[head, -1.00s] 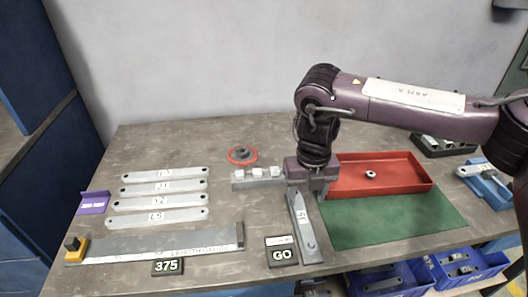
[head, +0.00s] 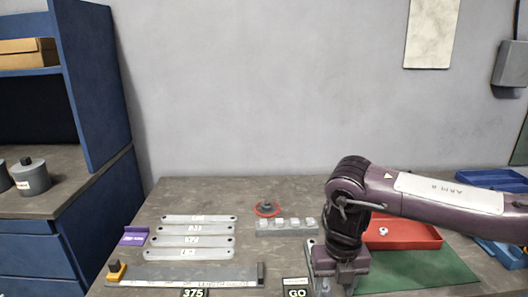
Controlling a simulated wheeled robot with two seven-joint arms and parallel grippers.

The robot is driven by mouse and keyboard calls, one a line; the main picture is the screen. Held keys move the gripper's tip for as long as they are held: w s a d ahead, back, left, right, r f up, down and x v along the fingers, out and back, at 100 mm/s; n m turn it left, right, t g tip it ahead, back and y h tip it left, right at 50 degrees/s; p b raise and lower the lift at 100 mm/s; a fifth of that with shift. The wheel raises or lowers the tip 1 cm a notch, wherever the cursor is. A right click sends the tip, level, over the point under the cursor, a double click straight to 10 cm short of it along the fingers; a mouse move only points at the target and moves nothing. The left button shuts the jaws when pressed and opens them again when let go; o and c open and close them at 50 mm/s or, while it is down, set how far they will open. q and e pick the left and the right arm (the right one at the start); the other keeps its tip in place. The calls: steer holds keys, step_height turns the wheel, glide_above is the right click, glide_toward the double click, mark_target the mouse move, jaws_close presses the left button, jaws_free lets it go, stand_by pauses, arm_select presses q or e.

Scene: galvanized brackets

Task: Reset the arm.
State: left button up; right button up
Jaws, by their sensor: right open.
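My right arm comes in from the right, and its right gripper (head: 335,284) points down near the front edge of the bench, just right of the GO card (head: 295,291). The gripper is open. A grey bracket lies there and is mostly hidden by the gripper; whether the jaws are around it or above it I cannot tell. Several flat galvanized brackets (head: 197,229) lie in a stacked row on the left of the bench. My left gripper is not in view.
A long grey gauge bar (head: 190,275) lies at the front left, with the 375 card (head: 194,293) before it. A grey block with white pieces (head: 285,229) and a red round item (head: 267,209) stand behind. A red tray (head: 405,241) and green mat (head: 420,272) lie right.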

steer(key=s+a+f+y, duration=0.3)
steer(key=s+a+f, duration=0.1)
steer(key=a, duration=0.6)
steer(key=s+a+f+y, duration=0.2)
steer(key=s+a+f, duration=0.1)
steer(key=a, duration=0.6)
steer(key=s+a+r+m+t+y, duration=0.4)
steer(key=a+r+m+t+y, duration=0.25)
steer(key=a, duration=0.55)
steer(key=w+d+m+t+h, duration=0.35)
steer(key=d+m+h, duration=0.25)
steer(key=d+m, duration=1)
steer(key=s+d+f+m+g+h, duration=0.3)
steer(key=s+d+f+m, duration=0.25)
steer(key=d, duration=0.35)
steer(key=s+d+f+m+g+h, duration=0.25)
steer(key=s+d+f+m, duration=0.3)
steer(key=d, duration=0.45)
step_height(320, 180, down, 28)
steer(key=s+f+g, duration=0.1)
steer(key=s+g, duration=0.1)
steer(key=s, duration=0.1)
steer(key=s+d+f, duration=0.2)
steer(key=s+f, duration=0.7)
steer(key=s, duration=0.1)
steer(key=s+d+f+g, duration=0.1)
steer(key=s+f, duration=0.8)
steer(key=f, duration=0.1)
steer(key=shift+s+d, duration=0.4)
